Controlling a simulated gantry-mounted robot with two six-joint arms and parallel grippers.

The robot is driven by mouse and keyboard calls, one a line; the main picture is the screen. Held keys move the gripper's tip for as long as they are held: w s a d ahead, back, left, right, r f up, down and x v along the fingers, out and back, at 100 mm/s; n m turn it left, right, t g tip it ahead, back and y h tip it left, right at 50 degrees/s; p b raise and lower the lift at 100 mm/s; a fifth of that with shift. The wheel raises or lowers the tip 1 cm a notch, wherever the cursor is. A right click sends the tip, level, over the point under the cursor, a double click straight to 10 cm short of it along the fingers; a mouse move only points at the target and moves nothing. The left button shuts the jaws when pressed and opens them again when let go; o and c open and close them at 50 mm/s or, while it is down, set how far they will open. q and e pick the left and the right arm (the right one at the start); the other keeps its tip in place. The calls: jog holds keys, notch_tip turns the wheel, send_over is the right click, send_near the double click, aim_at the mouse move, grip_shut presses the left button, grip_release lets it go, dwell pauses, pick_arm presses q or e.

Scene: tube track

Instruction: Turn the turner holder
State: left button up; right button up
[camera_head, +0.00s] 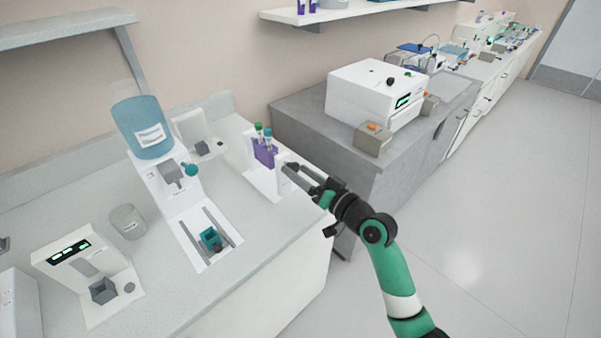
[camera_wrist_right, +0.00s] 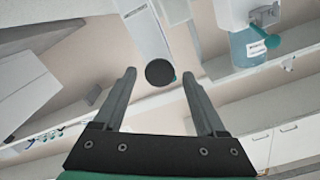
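A purple tube holder (camera_head: 264,153) sits on a white stand (camera_head: 262,178) near the right edge of the counter. It holds tubes with a green cap (camera_head: 259,127) and a teal cap (camera_head: 267,132). I take this to be the turner holder. My right gripper (camera_head: 296,172) reaches the stand's right side from the right. In the right wrist view its two fingers (camera_wrist_right: 159,76) are open and spread, with a dark round knob (camera_wrist_right: 159,72) showing between the tips. I cannot tell whether they touch it. The holder is mostly hidden in the wrist view. My left gripper is not in view.
A grey bench with a white machine (camera_head: 372,95) stands to the right.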

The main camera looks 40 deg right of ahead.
jog(key=s+p, duration=0.2)
jog(key=s, duration=0.9)
jog(key=shift+s+a, duration=0.25)
jog(key=shift+s, duration=0.05)
